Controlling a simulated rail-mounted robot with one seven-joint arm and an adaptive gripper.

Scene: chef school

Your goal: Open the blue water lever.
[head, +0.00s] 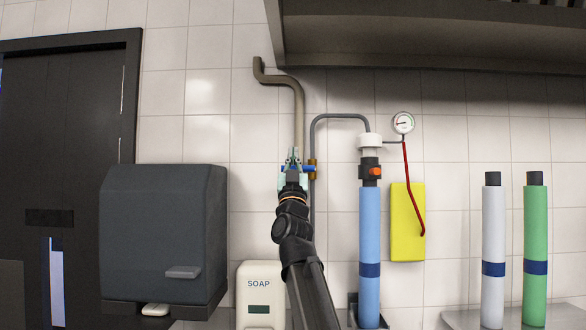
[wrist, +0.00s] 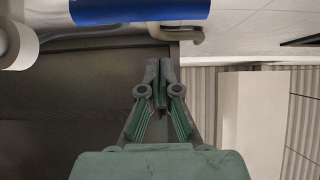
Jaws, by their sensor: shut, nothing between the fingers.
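The blue water lever (wrist: 140,11) spans the top of the wrist view as a blue bar. My gripper (head: 294,155) is raised in front of that pipe at the lever's height. In the wrist view my gripper (wrist: 158,68) has its fingers together and empty, with a visible gap between the tips and the blue bar. Whether they touch in depth I cannot tell.
To the right are a blue filter cylinder (head: 369,240), a pressure gauge (head: 403,123) and a red hose (head: 408,180). A dark dispenser (head: 160,235) and a soap dispenser (head: 259,295) are at left. A shelf (head: 430,45) overhangs above.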

